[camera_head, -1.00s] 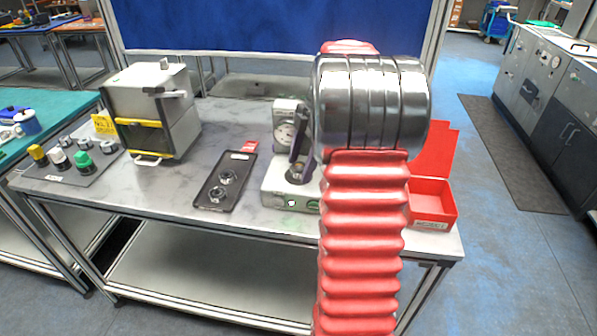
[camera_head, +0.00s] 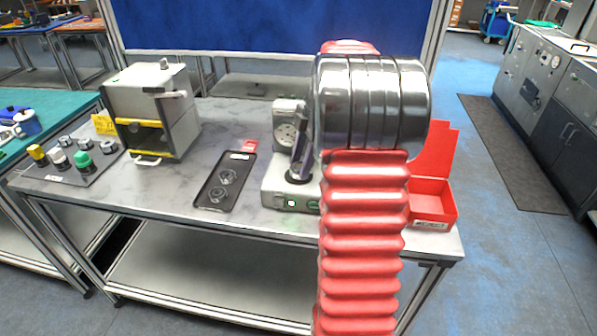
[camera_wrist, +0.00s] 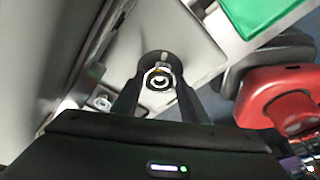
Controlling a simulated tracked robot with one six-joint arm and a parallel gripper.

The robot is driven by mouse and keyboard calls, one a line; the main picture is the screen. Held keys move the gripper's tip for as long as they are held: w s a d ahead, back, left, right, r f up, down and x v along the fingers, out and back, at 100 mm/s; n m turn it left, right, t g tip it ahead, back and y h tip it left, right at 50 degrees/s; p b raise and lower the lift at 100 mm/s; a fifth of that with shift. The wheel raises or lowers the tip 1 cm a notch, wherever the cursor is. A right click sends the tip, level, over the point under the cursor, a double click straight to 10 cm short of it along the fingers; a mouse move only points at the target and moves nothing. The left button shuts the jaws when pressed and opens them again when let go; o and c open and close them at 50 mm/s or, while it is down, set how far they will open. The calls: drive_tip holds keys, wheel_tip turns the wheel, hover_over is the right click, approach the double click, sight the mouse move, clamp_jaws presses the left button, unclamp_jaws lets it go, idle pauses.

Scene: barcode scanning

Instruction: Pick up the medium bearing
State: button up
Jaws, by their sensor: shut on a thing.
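My gripper (camera_wrist: 160,92) is shut on a metal ring-shaped bearing (camera_wrist: 160,82) in the wrist view, with one dark finger on each side of it. The bearing is at the round dark seat of the grey gauge device. I cannot tell whether it still touches the seat, or judge its size. In the head view my gripper (camera_head: 298,168) is at the gauge device (camera_head: 290,118), beside its dial, and the bearing there is hidden. Two more bearings (camera_head: 228,176) lie on the black tray (camera_head: 243,166) to the left.
A red open box (camera_head: 432,205) stands at the table's right end, partly behind my arm. A grey cabinet machine with yellow bars (camera_head: 155,115) stands at the left, by a panel of knobs (camera_head: 75,177). Bare tabletop (camera_head: 180,185) lies between panel and tray.

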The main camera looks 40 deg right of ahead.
drive_tip(key=c, duration=0.4)
drive_tip(key=shift+r, duration=5.05)
